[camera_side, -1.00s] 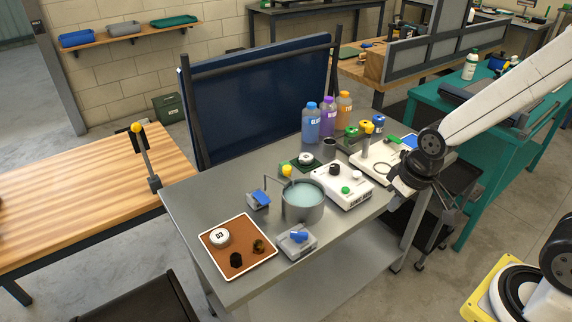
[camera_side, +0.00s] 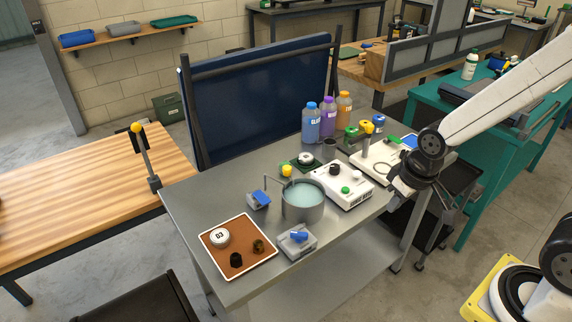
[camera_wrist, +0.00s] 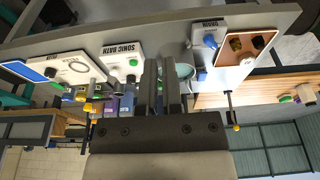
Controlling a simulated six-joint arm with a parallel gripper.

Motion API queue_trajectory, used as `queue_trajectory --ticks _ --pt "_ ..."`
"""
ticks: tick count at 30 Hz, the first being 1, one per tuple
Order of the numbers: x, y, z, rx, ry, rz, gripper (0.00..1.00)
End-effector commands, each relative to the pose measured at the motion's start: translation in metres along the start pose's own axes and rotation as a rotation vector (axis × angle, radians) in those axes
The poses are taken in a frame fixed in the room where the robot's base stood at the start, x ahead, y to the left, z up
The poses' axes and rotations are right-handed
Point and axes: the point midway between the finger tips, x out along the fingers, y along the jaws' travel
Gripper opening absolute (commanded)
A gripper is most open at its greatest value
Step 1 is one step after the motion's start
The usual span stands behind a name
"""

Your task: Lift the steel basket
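The round steel bath (camera_side: 303,204) of pale blue liquid stands on the grey bench, and a thin bent wire handle (camera_side: 283,182) rises at its back left edge. I cannot make out a basket body; any part below the liquid is hidden. The bath also shows in the wrist view (camera_wrist: 185,70), partly behind a finger. My gripper (camera_side: 441,216) hangs off the bench's right side, well apart from the bath. In the wrist view my gripper's two fingers (camera_wrist: 161,88) stand with a narrow gap and nothing visible held between them.
The white sonic bath control box (camera_side: 342,185) stands right of the bath. A white station (camera_side: 385,160) with a post and ring is farther right. Small clamp-like blocks flank the bath. A brown tray (camera_side: 237,247) lies front left. Several bottles stand at the back.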

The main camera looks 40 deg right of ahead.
Motion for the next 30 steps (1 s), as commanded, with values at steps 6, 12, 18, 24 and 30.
queue_trajectory --ticks 6,12,18,24,30 --pt "0.001 0.000 -0.010 -0.009 0.003 -0.003 0.75" --pt "0.008 -0.001 -0.046 -0.043 0.014 -0.013 0.75" --pt "0.021 -0.002 -0.101 -0.101 0.034 -0.032 0.75" --pt "0.039 -0.004 -0.157 -0.166 0.059 -0.054 0.75" --pt "0.061 -0.005 -0.208 -0.233 0.088 -0.077 0.75"
